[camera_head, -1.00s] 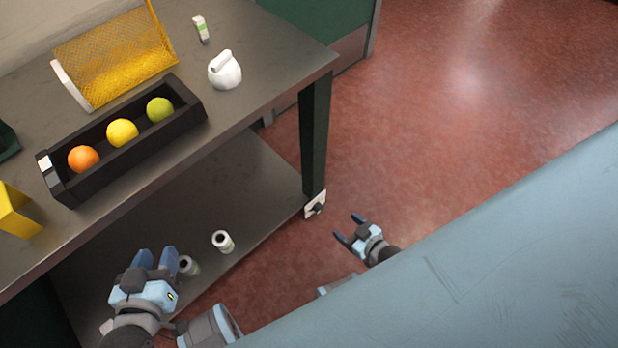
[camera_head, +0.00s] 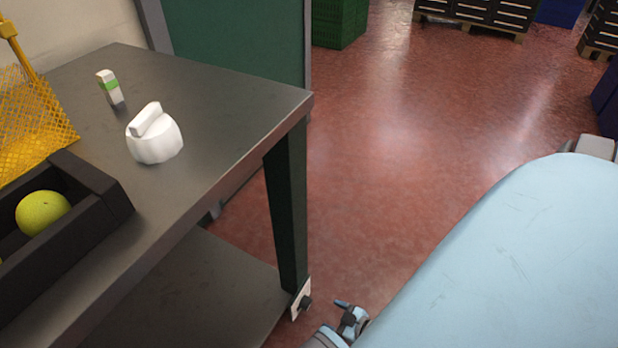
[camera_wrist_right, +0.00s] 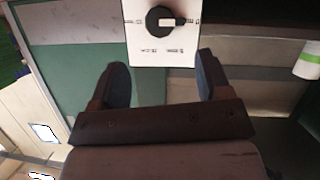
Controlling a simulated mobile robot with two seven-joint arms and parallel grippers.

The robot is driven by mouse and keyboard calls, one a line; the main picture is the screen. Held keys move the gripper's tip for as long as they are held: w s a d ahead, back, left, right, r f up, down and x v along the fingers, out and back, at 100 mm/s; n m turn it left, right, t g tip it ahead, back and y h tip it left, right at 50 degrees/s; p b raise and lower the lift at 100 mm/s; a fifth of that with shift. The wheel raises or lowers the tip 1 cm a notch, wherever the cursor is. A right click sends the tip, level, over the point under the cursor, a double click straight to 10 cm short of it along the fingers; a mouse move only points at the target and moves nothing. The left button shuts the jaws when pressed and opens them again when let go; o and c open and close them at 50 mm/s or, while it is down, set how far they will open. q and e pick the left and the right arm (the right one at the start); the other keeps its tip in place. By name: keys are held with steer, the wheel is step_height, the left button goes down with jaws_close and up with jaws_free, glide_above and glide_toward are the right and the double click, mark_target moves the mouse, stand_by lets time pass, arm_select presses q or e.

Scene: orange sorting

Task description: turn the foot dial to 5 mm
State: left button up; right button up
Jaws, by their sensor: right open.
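The foot dial (camera_head: 306,302) is a small black knob on a white plate (camera_head: 295,298), low on the dark table leg. In the right wrist view the dial (camera_wrist_right: 166,19) faces me at the top, and its white pointer bar points right. The printing on its plate (camera_wrist_right: 147,57) is too small to read. My right gripper (camera_head: 350,308) is close to the right of the dial. In the wrist view its two fingers (camera_wrist_right: 163,80) are apart and empty, with the dial ahead of the gap between them. My left gripper is out of view.
The table leg (camera_head: 287,215) rises beside the dial, and the lower shelf (camera_head: 190,300) lies left of it. The red floor (camera_head: 400,130) is clear to the right.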

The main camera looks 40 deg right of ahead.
mark_target(310, 305)
steer(key=b+x, duration=0.3)
steer(key=x, duration=0.6)
steer(key=shift+f+b, duration=0.15)
steer(key=shift+b, duration=0.15)
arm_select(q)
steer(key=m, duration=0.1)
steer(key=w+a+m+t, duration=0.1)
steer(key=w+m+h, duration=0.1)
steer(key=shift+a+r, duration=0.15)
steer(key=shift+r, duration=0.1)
arm_select(e)
steer(key=shift+w+a, duration=0.1)
steer(key=shift+w, duration=0.2)
steer(key=shift+c, duration=0.5)
steer(key=c, duration=0.8)
